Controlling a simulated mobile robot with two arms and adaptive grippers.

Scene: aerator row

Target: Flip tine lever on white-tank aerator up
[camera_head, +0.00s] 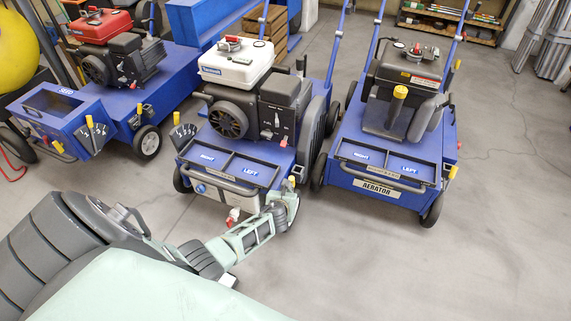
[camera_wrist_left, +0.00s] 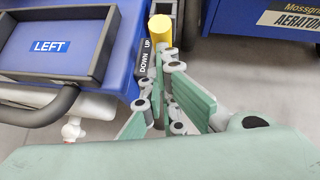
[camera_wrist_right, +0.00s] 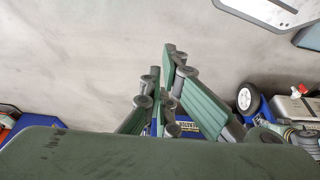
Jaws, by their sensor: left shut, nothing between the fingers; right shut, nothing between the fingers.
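The white-tank aerator (camera_head: 236,62) stands in the middle of the head view, a blue machine with a white tank. Its yellow lever knob (camera_head: 292,180) is at its front right corner. In the left wrist view the yellow knob (camera_wrist_left: 161,28) stands beside a black DOWN/UP label (camera_wrist_left: 147,62). My left gripper (camera_head: 287,198) is shut and empty at that corner. In the left wrist view its fingertips (camera_wrist_left: 168,62) are just below the knob; I cannot tell whether they touch the lever. My right gripper (camera_wrist_right: 162,82) is shut and empty, seen only in the right wrist view over floor.
A second aerator (camera_head: 385,190) with a dark tank stands close on the right. A blue machine with a red tank (camera_head: 100,27) stands on the left. A LEFT-labelled tray (camera_wrist_left: 55,45) is beside the lever. The grey floor (camera_head: 420,270) in front is clear.

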